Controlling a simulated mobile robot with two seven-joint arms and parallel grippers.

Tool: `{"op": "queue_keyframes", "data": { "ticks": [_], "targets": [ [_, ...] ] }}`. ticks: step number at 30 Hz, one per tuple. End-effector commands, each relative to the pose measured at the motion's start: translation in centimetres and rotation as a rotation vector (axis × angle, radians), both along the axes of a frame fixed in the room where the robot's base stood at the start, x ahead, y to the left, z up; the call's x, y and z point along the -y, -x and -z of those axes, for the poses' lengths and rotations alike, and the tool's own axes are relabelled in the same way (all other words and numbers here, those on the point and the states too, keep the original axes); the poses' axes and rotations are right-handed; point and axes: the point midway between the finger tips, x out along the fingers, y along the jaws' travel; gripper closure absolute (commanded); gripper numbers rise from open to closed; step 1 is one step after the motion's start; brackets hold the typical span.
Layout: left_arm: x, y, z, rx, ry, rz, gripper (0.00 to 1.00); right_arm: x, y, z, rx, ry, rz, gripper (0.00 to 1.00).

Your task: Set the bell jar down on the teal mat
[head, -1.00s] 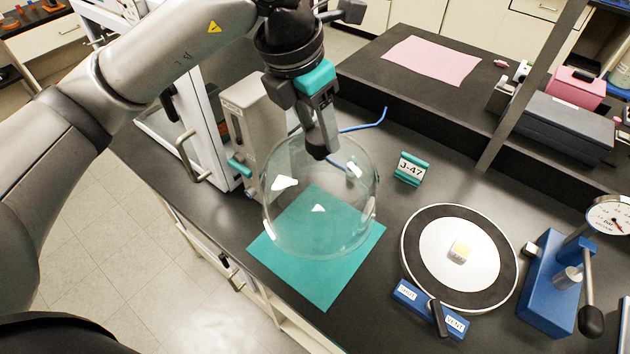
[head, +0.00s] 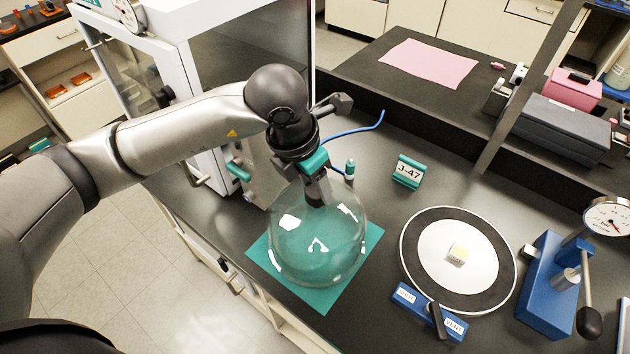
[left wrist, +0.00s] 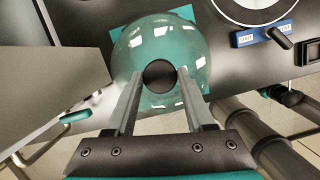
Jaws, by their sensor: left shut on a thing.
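The clear glass bell jar (head: 318,240) is upright over the teal mat (head: 327,301) in the head view. My left gripper (head: 318,196) is above the jar and shut on its dark top knob. In the left wrist view the knob (left wrist: 159,76) sits between the two fingers, with the jar (left wrist: 150,48) and part of the mat (left wrist: 180,14) beyond. The jar's lower rim appears within the mat's area; whether it touches the mat or hangs just above it I cannot tell.
Right of the mat is a round plate (head: 416,256) with a small pale block (head: 459,254) on it. A blue valve block (head: 408,295) lies in front of it. A white cabinet (head: 262,60) stands at the back left.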

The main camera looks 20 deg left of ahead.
Motion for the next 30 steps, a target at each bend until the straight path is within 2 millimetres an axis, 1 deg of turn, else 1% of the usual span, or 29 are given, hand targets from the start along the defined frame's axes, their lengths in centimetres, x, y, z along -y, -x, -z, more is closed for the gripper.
{"op": "queue_keyframes", "data": {
  "ticks": [2,6,7,14,22,25,28,30],
  "targets": [
    [0.0,-0.1,-0.1,0.004,0.001,0.0,1.0,-0.1,0.0,0.0,0.0,-0.001,0.0,0.5],
    [0.0,-0.1,0.3,0.004,0.001,0.0,1.0,-0.2,0.0,0.5,0.001,-0.002,0.001,0.5],
    [0.0,0.0,0.3,0.0,0.0,0.0,0.43,-0.2,0.0,0.4,0.0,-0.003,0.001,0.5],
    [0.0,0.0,0.2,0.0,0.0,0.0,0.17,-0.2,0.0,0.4,0.0,-0.003,0.001,0.5],
    [0.0,0.0,0.2,0.0,0.0,0.0,0.17,-0.2,0.0,0.3,0.0,-0.003,0.0,0.5],
    [0.0,0.0,-0.2,-0.001,-0.001,0.0,0.17,-0.2,0.0,-0.1,0.0,-0.003,0.0,0.5],
    [-0.2,0.2,-1.5,0.005,0.0,0.001,0.17,-0.2,0.0,0.1,0.0,-0.003,0.0,0.5],
    [-0.4,0.6,-2.9,0.007,-0.001,0.002,0.17,-0.2,0.0,0.2,0.0,-0.003,0.0,0.5]
  ]
}}
